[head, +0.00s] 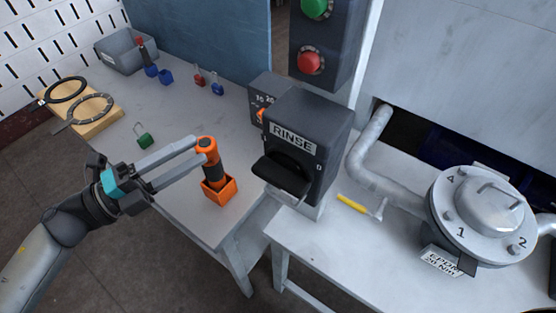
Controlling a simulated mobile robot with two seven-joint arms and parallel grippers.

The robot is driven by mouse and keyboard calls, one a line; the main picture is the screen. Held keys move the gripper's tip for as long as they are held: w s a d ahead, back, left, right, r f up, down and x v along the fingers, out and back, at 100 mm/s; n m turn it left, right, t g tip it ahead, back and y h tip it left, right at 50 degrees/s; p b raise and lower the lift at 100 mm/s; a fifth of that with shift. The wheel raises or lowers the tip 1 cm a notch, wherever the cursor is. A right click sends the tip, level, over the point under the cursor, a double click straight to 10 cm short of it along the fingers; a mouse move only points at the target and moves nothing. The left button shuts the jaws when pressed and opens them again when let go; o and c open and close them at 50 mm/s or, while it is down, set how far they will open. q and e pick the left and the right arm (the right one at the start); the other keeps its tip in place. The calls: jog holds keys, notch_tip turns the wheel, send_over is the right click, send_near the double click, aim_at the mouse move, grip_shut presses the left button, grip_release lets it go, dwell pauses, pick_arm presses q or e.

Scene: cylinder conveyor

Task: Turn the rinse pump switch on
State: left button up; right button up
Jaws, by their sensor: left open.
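The rinse pump switch is a dark box with a "RINSE" label (293,137) at the picture's middle. A black handle (282,176) juts out from its front below the label, and a "0" mark shows at its right side. My left gripper (195,152) is to the left of the box, apart from it. Its two long grey fingers are spread and point right, with their tips close to an orange and black tool (210,153). I cannot tell whether they touch it. My right gripper is out of view.
The tool stands in an orange holder (219,190) on the grey table, between my gripper and the switch box. A panel with a green button (314,8) and a red button (310,61) rises behind. A yellow-handled tool (352,204) and a round numbered lid (487,211) are right.

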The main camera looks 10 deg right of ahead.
aim_at(268, 182)
pick_arm(q)
jog(key=s+m+g+p, duration=0.1)
jog(key=s+m+g, duration=0.3)
jog(key=s+g, duration=0.35)
jog(key=d+p, duration=0.1)
jog(key=d, duration=0.3)
jog(key=d+p, duration=0.1)
jog(key=d, duration=0.4)
jog(key=w+d+p, duration=0.1)
jog(key=d, duration=0.4)
jog(key=shift+w+d, duration=0.1)
jog(key=shift+d, duration=0.05)
grip_shut()
